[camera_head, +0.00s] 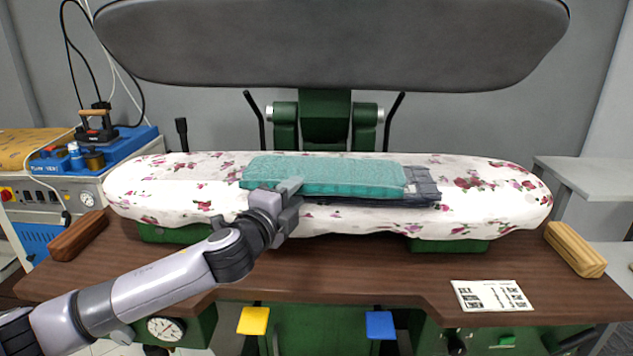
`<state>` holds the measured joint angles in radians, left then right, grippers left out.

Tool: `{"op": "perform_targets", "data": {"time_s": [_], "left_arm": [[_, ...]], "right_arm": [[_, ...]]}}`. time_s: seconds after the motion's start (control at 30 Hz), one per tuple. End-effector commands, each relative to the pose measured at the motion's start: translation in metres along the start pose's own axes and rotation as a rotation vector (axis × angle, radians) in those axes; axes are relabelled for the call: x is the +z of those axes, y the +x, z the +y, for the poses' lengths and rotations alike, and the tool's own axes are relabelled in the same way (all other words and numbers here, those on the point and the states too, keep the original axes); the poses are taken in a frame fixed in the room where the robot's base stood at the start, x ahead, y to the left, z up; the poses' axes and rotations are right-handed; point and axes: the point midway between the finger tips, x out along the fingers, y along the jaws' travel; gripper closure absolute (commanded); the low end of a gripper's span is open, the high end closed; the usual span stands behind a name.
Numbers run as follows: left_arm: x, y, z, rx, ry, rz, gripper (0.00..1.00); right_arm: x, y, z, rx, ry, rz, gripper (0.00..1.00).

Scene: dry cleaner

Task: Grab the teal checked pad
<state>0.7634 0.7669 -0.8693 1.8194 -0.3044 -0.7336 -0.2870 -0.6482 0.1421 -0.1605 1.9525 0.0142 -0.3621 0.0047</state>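The teal checked pad (345,177) lies flat on top of a folded dark blue cloth (423,187), on the white floral ironing board (480,190). My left gripper (290,188) is at the pad's front edge, left of its middle, and overlaps that edge in the picture. The fingers look small and partly hidden by the gripper body, so I cannot tell whether they are open or shut, or touching the pad. My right gripper is not in view.
A large grey press head (330,40) hangs above the board. A brown wooden block (78,235) and a light wooden block (575,249) sit at the table's (370,275) ends. A printed card (492,296) lies front right. An iron (97,125) stands at left.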

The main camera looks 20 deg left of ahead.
Motion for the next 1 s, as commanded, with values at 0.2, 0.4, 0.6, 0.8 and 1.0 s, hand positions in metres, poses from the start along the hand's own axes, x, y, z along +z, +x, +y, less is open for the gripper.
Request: {"op": "perform_targets", "data": {"time_s": [0.2, 0.4, 0.6, 0.8, 1.0], "left_arm": [[0.000, 0.000, -0.001, -0.002, 0.000, 0.000, 1.00], [0.000, 0.000, -0.002, -0.002, 0.001, -0.001, 1.00], [0.001, 0.000, -0.018, -0.005, -0.001, -0.001, 1.00], [0.001, 0.000, -0.061, -0.009, 0.000, -0.001, 1.00], [0.000, -0.001, -0.121, -0.010, 0.000, 0.000, 1.00]], "right_arm": [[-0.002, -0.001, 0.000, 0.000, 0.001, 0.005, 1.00], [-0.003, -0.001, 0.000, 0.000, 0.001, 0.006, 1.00], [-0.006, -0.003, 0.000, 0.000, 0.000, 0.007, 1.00], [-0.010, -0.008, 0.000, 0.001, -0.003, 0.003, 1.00], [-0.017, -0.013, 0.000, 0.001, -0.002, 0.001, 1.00]]}}
